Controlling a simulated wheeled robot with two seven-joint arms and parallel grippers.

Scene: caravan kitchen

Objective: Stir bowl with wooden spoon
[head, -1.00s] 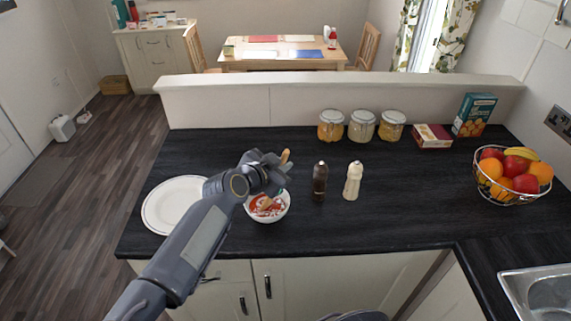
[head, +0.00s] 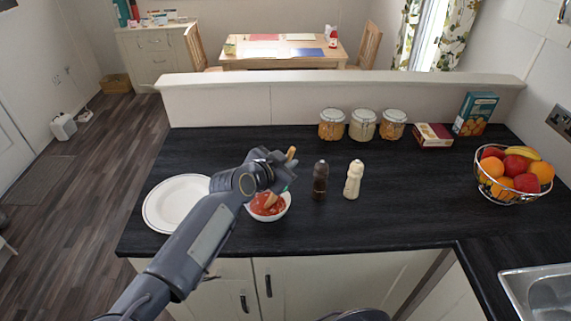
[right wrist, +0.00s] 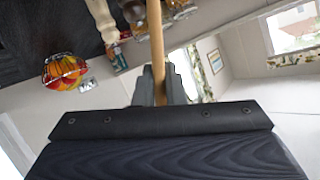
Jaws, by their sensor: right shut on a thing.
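My right gripper (head: 284,167) is shut on the wooden spoon (head: 292,152), above the bowl. The spoon's handle top sticks up past the fingers, and its lower part (head: 270,200) goes down into the bowl. In the right wrist view the spoon's handle (right wrist: 156,45) runs between the fingers (right wrist: 161,85). My left gripper is not in view.
A white plate (head: 160,205) lies left of the bowl, partly behind my arm. A dark pepper mill (head: 320,180) and a cream mill (head: 353,180) stand close on the right. Several jars (head: 362,125) and boxes stand behind. A fruit basket (head: 512,190) is at right.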

